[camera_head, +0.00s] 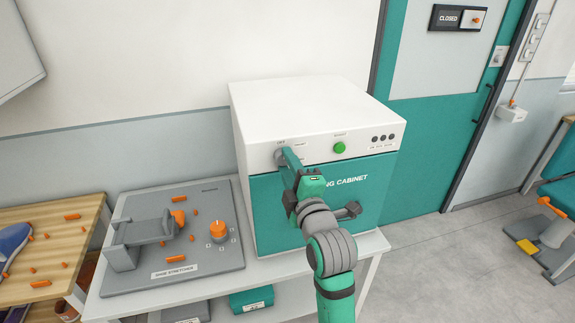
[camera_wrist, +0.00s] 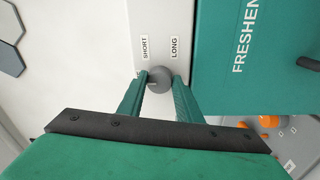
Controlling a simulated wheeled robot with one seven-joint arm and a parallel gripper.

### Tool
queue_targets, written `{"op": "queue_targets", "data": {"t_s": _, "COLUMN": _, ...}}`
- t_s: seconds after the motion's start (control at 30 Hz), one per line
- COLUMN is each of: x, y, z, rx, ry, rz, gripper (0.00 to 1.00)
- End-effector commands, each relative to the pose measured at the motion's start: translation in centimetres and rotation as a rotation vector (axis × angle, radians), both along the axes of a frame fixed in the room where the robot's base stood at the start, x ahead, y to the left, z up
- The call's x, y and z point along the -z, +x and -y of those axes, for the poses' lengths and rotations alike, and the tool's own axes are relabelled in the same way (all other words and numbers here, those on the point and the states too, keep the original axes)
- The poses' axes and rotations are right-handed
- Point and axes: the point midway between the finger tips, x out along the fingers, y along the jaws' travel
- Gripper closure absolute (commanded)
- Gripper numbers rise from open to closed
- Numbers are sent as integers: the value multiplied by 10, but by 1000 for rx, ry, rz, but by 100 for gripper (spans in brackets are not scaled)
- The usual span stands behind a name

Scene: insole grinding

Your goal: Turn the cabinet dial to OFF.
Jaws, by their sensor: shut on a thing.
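The cabinet (camera_head: 305,103) is a white box with a teal front door, on a bench in the middle of the head view. Its grey round dial (camera_wrist: 158,77) sits at the left of the front strip; in the head view my gripper partly hides the dial (camera_head: 279,157). An OFF label shows above the dial there. The wrist view shows SHORT and LONG labels beside it. My gripper (camera_wrist: 160,84) has its two teal fingers on either side of the dial, shut on it. I cannot tell which mark the dial points at.
A green button (camera_head: 339,148) and several dark round indicators are right of the dial. A dark door handle (camera_head: 349,211) sticks out below. A grey shoe stretcher (camera_head: 140,262) with an orange knob stands left of the cabinet.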

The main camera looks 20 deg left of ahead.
Motion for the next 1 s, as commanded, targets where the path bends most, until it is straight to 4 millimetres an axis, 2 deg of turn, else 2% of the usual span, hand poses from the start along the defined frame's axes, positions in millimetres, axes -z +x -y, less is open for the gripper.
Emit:
{"op": "queue_targets", "data": {"t_s": 0.07, "x": 1, "y": -1, "z": -1, "rx": -2, "ry": -1, "rz": -3, "gripper": 91}}
{"op": "queue_targets", "data": {"t_s": 0.1, "x": 1, "y": -1, "z": -1, "rx": -2, "ry": -1, "rz": -3, "gripper": 59}}
{"op": "queue_targets", "data": {"t_s": 0.13, "x": 1, "y": -1, "z": -1, "rx": -2, "ry": -1, "rz": -3, "gripper": 52}}
{"op": "queue_targets", "data": {"t_s": 0.17, "x": 1, "y": -1, "z": -1, "rx": -2, "ry": -1, "rz": -3, "gripper": 50}}
{"op": "queue_targets", "data": {"t_s": 0.57, "x": 1, "y": -7, "z": 4, "rx": -1, "ry": 2, "rz": -1, "gripper": 50}}
{"op": "queue_targets", "data": {"t_s": 1.0, "x": 5, "y": -66, "z": 52, "rx": 5, "ry": 2, "rz": -1, "gripper": 50}}
